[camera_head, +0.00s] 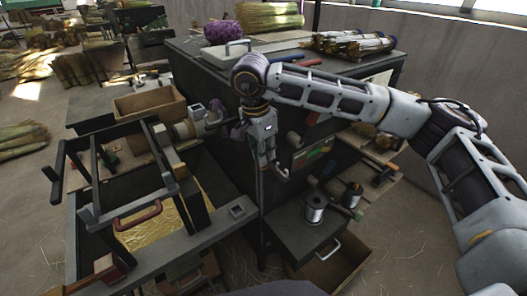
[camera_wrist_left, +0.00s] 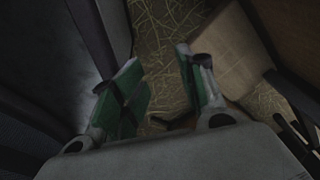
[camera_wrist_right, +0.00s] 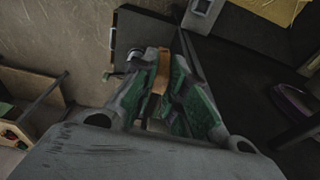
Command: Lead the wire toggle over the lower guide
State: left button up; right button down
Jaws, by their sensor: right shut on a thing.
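My right gripper (camera_head: 272,172) hangs fingers-down in front of the dark cabinet, right of the winding frame. In the right wrist view its green-padded fingers (camera_wrist_right: 165,75) are shut on a tan-brown piece, which looks like the wire toggle (camera_wrist_right: 161,66). The wire itself is too thin to make out. A grey block with a square hole (camera_head: 238,211) sits on the frame's front beam, below and left of the right gripper; I cannot tell whether it is the lower guide. My left gripper (camera_wrist_left: 159,58) is open and empty over the straw-strewn floor, outside the head view.
Wire spools (camera_head: 314,209) stand on a low dark shelf (camera_head: 293,238) below the right gripper, above an open drawer (camera_head: 335,266). The winding frame (camera_head: 150,213) with a red handle (camera_head: 138,215) fills the left. Tools and broom bundles (camera_head: 350,43) lie on the cabinet top.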

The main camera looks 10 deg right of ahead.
aim_at(264, 169)
jog(key=shift+f+b, duration=0.5)
jog(key=shift+f, duration=0.25)
notch_tip(264, 169, down, 2)
jog(key=shift+f+b, duration=0.25)
jog(key=shift+b, duration=0.7)
jog(key=shift+f+b, duration=0.5)
jog(key=shift+f, duration=0.4)
jog(key=shift+f+b, duration=0.65)
jog(key=shift+b, duration=0.05)
pick_arm(q)
jog(key=w+d+r, duration=0.6)
jog(key=w, duration=0.4)
jog(key=shift+w+h, duration=0.3)
jog(key=shift+w, duration=0.05)
pick_arm(e)
jog(key=shift+f, duration=0.3)
